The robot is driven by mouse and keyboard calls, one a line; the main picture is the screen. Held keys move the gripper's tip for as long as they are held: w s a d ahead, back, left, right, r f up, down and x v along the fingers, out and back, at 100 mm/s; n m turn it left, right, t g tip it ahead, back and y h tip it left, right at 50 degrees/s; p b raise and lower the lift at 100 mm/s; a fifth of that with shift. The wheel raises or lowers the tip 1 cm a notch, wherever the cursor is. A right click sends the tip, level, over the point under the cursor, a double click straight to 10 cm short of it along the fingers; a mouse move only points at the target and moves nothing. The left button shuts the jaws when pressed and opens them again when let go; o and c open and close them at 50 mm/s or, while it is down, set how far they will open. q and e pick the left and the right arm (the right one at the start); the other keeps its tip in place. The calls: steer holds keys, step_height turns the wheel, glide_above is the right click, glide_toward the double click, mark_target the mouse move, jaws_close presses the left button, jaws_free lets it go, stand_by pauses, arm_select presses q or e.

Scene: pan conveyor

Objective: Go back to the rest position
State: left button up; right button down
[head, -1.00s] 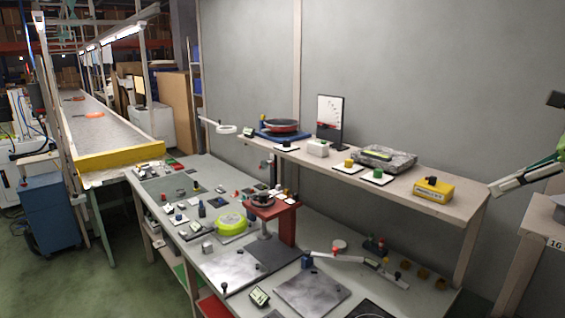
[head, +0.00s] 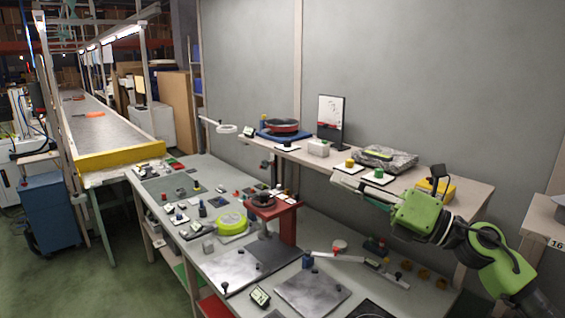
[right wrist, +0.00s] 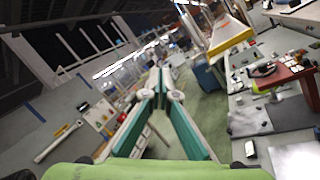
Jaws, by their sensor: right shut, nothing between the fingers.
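My right gripper (head: 338,181) reaches in from the lower right of the head view, its green arm bent in front of the shelf's right part. Its fingers point left, in front of the shelf's front edge; I cannot tell whether they touch it. In the right wrist view its fingers (right wrist: 160,74) meet at their tips with nothing between them. The gripper and arm partly hide the yellow box (head: 436,187) on the shelf. My left gripper is in neither view.
The shelf (head: 465,197) bears a red-rimmed pan (head: 282,126), a black-framed panel (head: 331,118) and a wrapped package (head: 386,157). Below, the workbench (head: 200,165) is crowded with plates, small parts and a red stand (head: 288,223). The conveyor (head: 98,130) runs back at the left.

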steer(key=s+d+f+m+t+h, duration=0.25)
steer(key=f+m+h, duration=0.35)
steer(key=f+m, duration=0.35)
steer(key=s+d+f+m+t+h, duration=0.1)
steer(key=d+f+m+h, duration=0.3)
steer(key=f+m+h, duration=0.5)
steer(key=s+d+f+m+t+h, duration=0.2)
steer(key=d+f+m+h, duration=0.15)
steer(key=f+m, duration=0.65)
steer(key=s+a+f+m+g, duration=0.1)
steer(key=s+f+m+g, duration=0.25)
steer(key=s+f, duration=0.5)
steer(key=s+f+m+g+y, duration=0.15)
steer(key=s+f+g, duration=0.35)
steer(key=s, duration=0.6)
steer(key=s+a+f+m+g, duration=0.1)
steer(key=s+f+m+g, duration=0.4)
steer(key=s, duration=0.5)
step_height(320, 180, down, 26)
steer(key=s+n+b, duration=0.1)
steer(key=s, duration=0.1)
steer(key=s+d+f+g, duration=0.2)
steer(key=s+d+f, duration=0.1)
steer(key=s+f, duration=1.4)
steer(key=shift+d+f+b, duration=0.2)
steer(key=shift+f+b, duration=0.25)
steer(key=shift+f, duration=0.4)
